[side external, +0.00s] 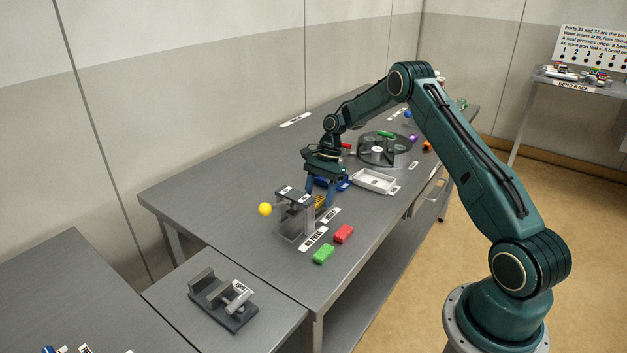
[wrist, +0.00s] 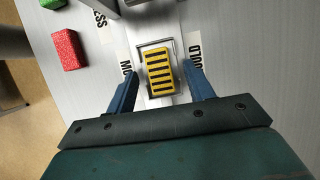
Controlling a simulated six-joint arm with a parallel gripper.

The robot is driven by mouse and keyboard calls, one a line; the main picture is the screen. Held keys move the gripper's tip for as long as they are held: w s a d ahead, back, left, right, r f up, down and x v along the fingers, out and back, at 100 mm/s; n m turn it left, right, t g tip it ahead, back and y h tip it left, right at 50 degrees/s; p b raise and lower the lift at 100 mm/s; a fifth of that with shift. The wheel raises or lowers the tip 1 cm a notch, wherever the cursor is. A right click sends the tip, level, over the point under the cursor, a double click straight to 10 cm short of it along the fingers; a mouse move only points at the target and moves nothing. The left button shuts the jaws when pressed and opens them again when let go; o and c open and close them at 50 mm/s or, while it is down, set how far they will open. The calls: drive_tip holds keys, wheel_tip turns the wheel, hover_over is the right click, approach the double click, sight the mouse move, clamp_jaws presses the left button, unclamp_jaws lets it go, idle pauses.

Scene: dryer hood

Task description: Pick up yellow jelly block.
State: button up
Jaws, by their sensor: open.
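The yellow jelly block (wrist: 160,72) has dark stripes across its top. In the wrist view it sits in a light tray-like mould (wrist: 146,47) between labels. In the side view the block (side external: 320,201) is partly hidden by my gripper and the press. My gripper (wrist: 160,85) is open, with one blue finger on each side of the block and visible gaps between. In the side view my gripper (side external: 320,190) points down just behind the press. I cannot tell how far the fingertips are above the mould.
A grey press stand (side external: 296,199) stands close in front of my gripper. A red block (side external: 344,234) and a green block (side external: 323,254) lie near the table's front edge. A yellow ball (side external: 265,209) is left of the press. A white tray (side external: 374,181) and a round turntable (side external: 384,149) stand farther back.

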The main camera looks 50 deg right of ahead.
sight(319, 198)
idle(0.3)
drive_tip(key=c, duration=1.1)
drive_tip(key=shift+c, duration=0.2)
wheel_tip(319, 198, up, 10)
idle(0.4)
